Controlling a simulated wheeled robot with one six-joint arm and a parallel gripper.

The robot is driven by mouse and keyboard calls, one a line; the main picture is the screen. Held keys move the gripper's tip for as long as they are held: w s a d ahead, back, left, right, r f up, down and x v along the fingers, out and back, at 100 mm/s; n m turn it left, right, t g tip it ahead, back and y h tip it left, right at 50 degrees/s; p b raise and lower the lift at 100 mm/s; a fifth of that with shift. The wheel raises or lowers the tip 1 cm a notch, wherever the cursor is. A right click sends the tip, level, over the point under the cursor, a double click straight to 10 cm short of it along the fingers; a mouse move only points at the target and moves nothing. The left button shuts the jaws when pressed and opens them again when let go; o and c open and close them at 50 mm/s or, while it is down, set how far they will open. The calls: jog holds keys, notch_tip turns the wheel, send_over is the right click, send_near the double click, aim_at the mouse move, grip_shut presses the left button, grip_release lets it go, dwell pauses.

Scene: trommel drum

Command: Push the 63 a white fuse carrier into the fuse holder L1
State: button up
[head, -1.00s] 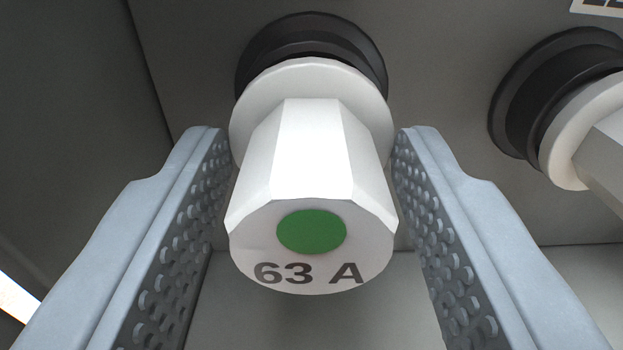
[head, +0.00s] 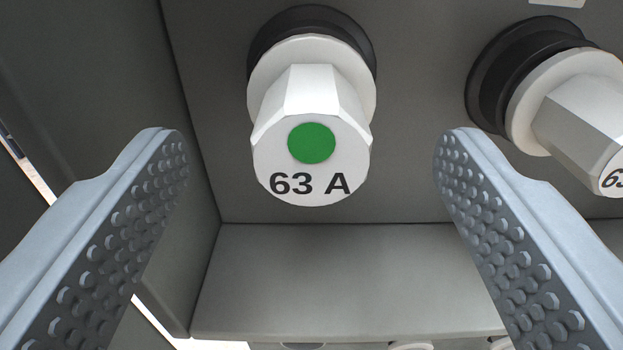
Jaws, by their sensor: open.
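The white 63 A fuse carrier (head: 312,125), with a green dot and "63 A" on its face, sits at upper middle in the head view. Its flange is at the black round fuse holder (head: 268,38) on the grey back wall. Whether it is fully seated cannot be told. My gripper (head: 312,150) is open, with one grey studded finger on each side. The fingers are well apart from the carrier and touch nothing. No L1 label is readable in this view.
A second white carrier (head: 580,115) sits in another black holder (head: 495,75) at right, close to the right fingertip. A grey side wall (head: 190,190) stands at left. A grey ledge (head: 350,275) runs below.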

jog(key=s, duration=1.4)
jog(key=shift+s, duration=0.25)
